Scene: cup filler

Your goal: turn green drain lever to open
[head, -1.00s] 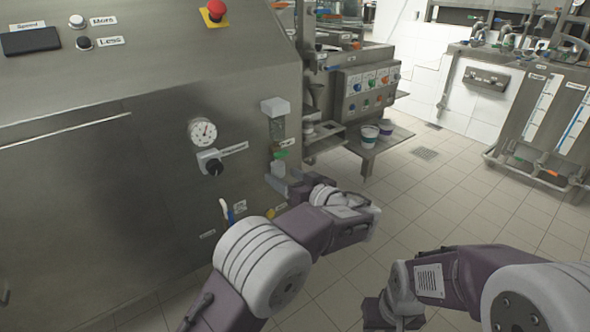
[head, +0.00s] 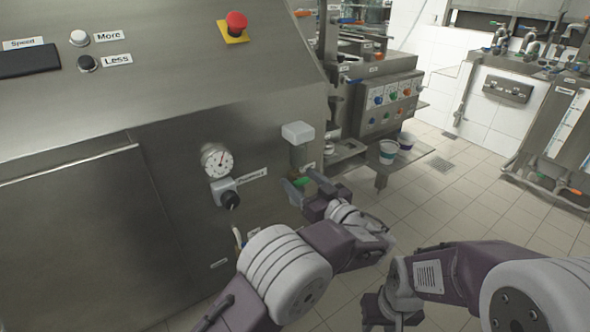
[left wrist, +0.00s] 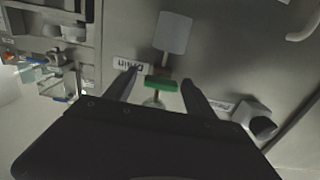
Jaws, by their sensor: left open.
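The green drain lever (head: 302,182) sits on the front of the steel machine, below a white block on a glass tube. In the left wrist view the green lever (left wrist: 161,84) lies crosswise between the fingers of my left gripper (left wrist: 160,82), beside a label that seems to read "Drain". My left gripper (head: 303,187) is open, with a finger on each side of the lever; I see a gap to each finger and no clear contact. My right gripper (head: 385,306) hangs low near the bottom edge, and its jaws are not clear.
The white block (head: 298,132) is just above the lever. A gauge (head: 217,161) and a black knob (head: 230,199) are to its left. Two cups (head: 388,152) stand on a shelf to the right. The tiled floor (head: 450,205) is open on the right.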

